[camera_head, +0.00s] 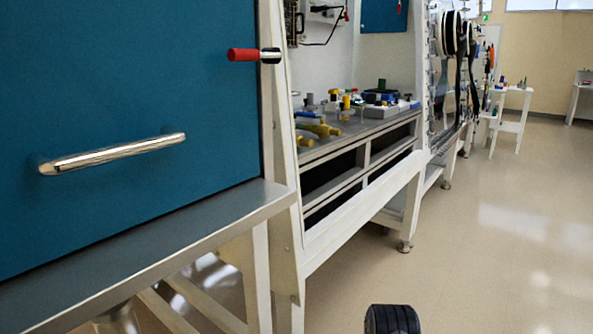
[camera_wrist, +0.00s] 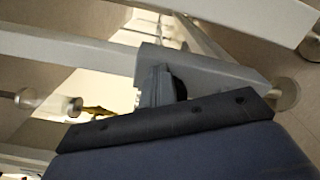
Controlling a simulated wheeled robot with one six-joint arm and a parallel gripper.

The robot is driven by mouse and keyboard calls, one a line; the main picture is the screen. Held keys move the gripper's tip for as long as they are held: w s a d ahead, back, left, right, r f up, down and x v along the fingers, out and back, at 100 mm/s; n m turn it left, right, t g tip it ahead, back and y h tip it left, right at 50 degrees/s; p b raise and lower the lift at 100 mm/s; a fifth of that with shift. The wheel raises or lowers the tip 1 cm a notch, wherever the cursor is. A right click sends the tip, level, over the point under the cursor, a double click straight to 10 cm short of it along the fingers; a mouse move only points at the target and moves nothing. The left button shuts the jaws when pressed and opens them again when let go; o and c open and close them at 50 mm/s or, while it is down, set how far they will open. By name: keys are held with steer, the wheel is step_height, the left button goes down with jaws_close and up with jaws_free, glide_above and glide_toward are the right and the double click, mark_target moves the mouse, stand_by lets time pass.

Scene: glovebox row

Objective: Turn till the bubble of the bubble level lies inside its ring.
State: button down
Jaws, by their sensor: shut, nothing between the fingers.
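I cannot pick out the bubble level, its bubble or its ring in either view. Small items too small to tell apart stand on the grey bench top (camera_head: 345,133) in the head view. My gripper (camera_wrist: 162,84) shows in the wrist view as dark, closed fingers beyond a black bar. It is shut and empty, with pale frame members and floor behind it. It touches nothing that I can make out.
A large blue panel (camera_head: 110,75) with a metal handle (camera_head: 112,154) fills the left, above a grey ledge (camera_head: 150,250). A red-handled lever (camera_head: 245,55) sits at its edge. Hanging reels (camera_head: 450,35) and a white side table (camera_head: 510,108) stand farther back. The floor at right is clear.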

steer(key=shift+f, duration=0.25)
steer(key=shift+w+d+r, duration=0.1)
steer(key=v, duration=0.6)
steer(key=shift+w+d, duration=0.2)
steer(key=shift+w, duration=0.05)
steer(key=shift+a+r, duration=0.1)
steer(key=shift+r, duration=0.1)
stand_by(0.4)
